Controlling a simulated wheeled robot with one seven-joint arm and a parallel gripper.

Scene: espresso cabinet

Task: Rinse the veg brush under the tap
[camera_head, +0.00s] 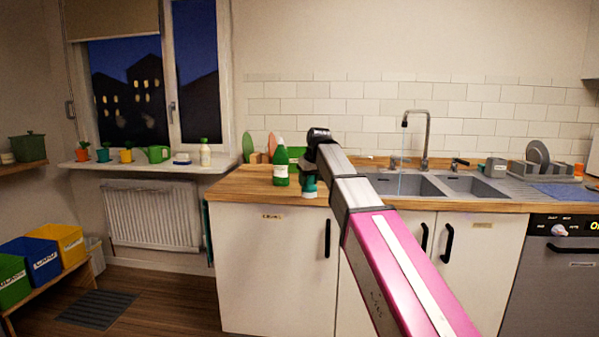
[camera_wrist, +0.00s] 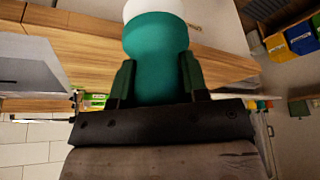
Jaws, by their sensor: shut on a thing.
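My gripper (camera_head: 309,174) is over the front of the wooden counter, left of the sink. In the wrist view my gripper (camera_wrist: 157,72) is shut on a rounded teal thing with a white end, which looks like the veg brush (camera_wrist: 155,40); its teal body (camera_head: 309,187) also shows below my gripper in the head view. Bristles cannot be made out. The tap (camera_head: 427,140) arches over the grey sink (camera_head: 411,186), right of my gripper. A thin pale line below its spout looks like running water. My arm hides part of the sink's left side.
A green bottle (camera_head: 280,167) stands on the counter (camera_head: 240,182) close left of my gripper, with boards behind it. A dish rack (camera_head: 545,170) and a blue cloth (camera_head: 565,191) lie right of the sink. White cabinets (camera_head: 265,265) are below.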

